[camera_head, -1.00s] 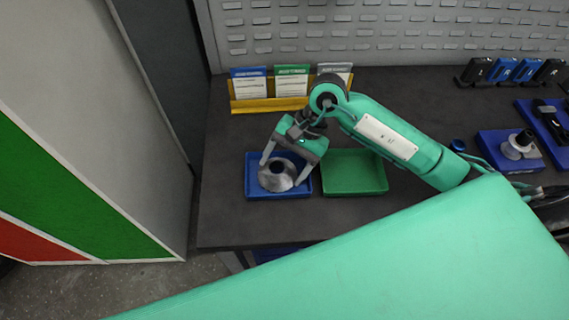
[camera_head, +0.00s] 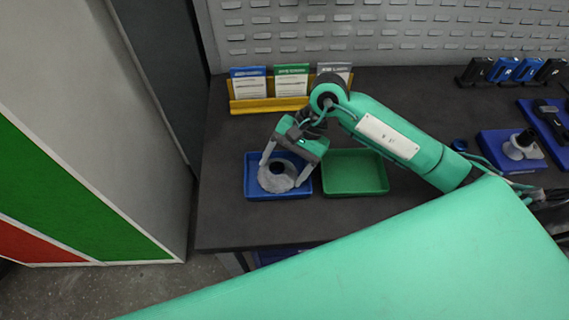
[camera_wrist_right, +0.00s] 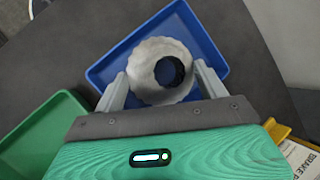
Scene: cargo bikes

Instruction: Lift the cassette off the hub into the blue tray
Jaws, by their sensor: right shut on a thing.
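The cassette (camera_head: 277,181) is a grey metal ring of sprockets with a dark central hole. It is inside the walls of the blue tray (camera_head: 250,192), and I cannot tell whether it touches the floor. My right gripper (camera_head: 284,172) reaches down over the tray and is shut on the cassette, one finger on each side. The right wrist view shows the cassette (camera_wrist_right: 150,84) between the fingers (camera_wrist_right: 162,90), over the blue tray (camera_wrist_right: 205,33). The hub (camera_head: 518,148) stands on a blue base at the right. My left gripper is not in view.
A green tray (camera_head: 355,188) sits right beside the blue tray. A yellow holder (camera_head: 268,105) with several cards stands behind them. Tools and small blue and black items (camera_head: 515,70) lie at the far right. The dark bench (camera_head: 290,222) is clear in front of the trays.

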